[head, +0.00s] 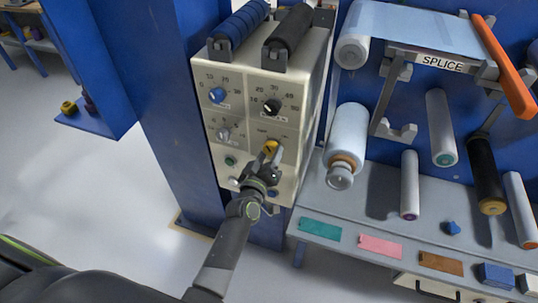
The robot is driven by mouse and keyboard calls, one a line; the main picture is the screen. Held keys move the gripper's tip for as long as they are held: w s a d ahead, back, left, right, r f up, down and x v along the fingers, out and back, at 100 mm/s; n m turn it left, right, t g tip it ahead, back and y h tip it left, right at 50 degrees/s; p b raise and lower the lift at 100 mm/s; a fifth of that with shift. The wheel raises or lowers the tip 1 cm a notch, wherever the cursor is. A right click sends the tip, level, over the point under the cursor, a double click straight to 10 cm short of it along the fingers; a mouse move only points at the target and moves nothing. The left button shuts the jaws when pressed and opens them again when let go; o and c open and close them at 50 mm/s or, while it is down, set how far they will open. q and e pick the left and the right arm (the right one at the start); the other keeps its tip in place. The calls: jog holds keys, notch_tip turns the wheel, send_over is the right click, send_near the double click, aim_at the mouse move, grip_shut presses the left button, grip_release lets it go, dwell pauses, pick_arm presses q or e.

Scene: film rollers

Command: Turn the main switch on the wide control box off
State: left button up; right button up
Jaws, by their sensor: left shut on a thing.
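The wide control box (238,138) is a cream panel on a blue frame, with several dials and buttons on its face. A yellow rotary knob (270,147), which looks like the main switch, sits in its lower right section. My left gripper (268,161) reaches up from below and is shut on the yellow knob. The fingers hide the knob's lower part and some of the panel below it. The knob's exact angle is too small to tell. My right gripper is not in view.
A green button (230,161) is at the left. A grey shelf (375,205) with rollers and coloured cards stands close on the right. Open floor lies at the left.

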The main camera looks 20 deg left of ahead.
pick_arm(q)
jog(key=shift+r+n, duration=0.1)
jog(key=shift+n, duration=1)
jog(key=o, duration=1)
